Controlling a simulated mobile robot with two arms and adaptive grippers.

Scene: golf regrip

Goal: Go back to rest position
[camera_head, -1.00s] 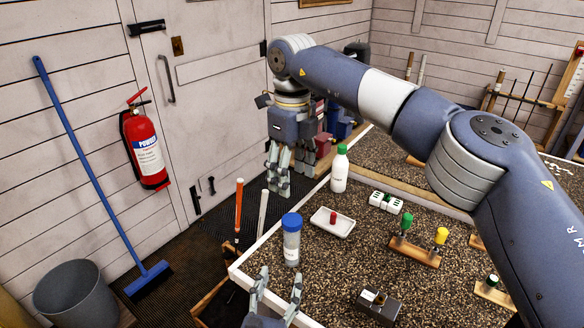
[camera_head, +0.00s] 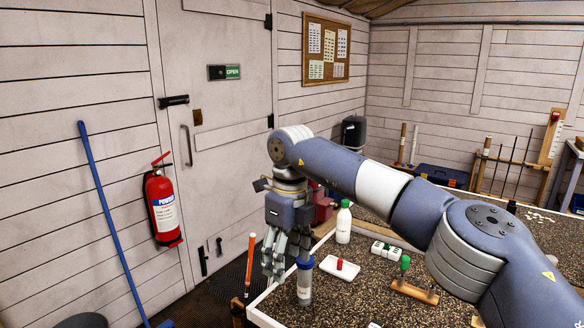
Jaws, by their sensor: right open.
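My right gripper (camera_head: 274,270) hangs at the end of my right arm, which comes in from the right and reaches across the table. Its fingers point down, apart, with nothing between them. In the picture it lies just left of the blue-capped container (camera_head: 304,284), near the table's left edge; I cannot tell how far apart they are in depth. My left gripper is out of view.
On the table (camera_head: 350,300) stand a green-capped white bottle (camera_head: 343,225), a white tray (camera_head: 338,269) with a red piece, and a wooden stand (camera_head: 415,291). An orange shaft (camera_head: 250,265) stands beside the table. A fire extinguisher (camera_head: 163,208) hangs by the door.

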